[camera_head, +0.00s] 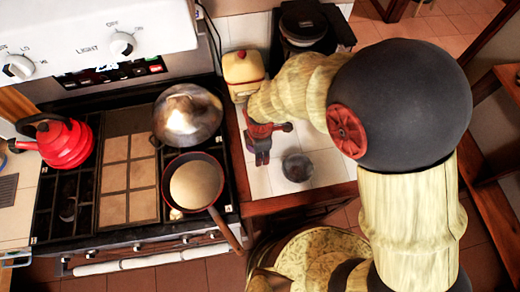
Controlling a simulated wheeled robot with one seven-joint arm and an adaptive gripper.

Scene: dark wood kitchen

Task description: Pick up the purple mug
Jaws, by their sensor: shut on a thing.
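My gripper (262,157) is over the white-tiled counter to the right of the stove, pointing down toward the front. It is shut on a small, dark purplish thing, which seems to be the purple mug. My gripper and arm cover most of it, so its rim and handle cannot be made out. I cannot tell whether it touches the counter.
A grey see-through cup (297,167) stands just right of my gripper. A cream container (243,70) and a black appliance (303,25) stand behind. The stove at left holds a red kettle (64,143), a metal lidded pot (187,114) and a pan (197,184).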

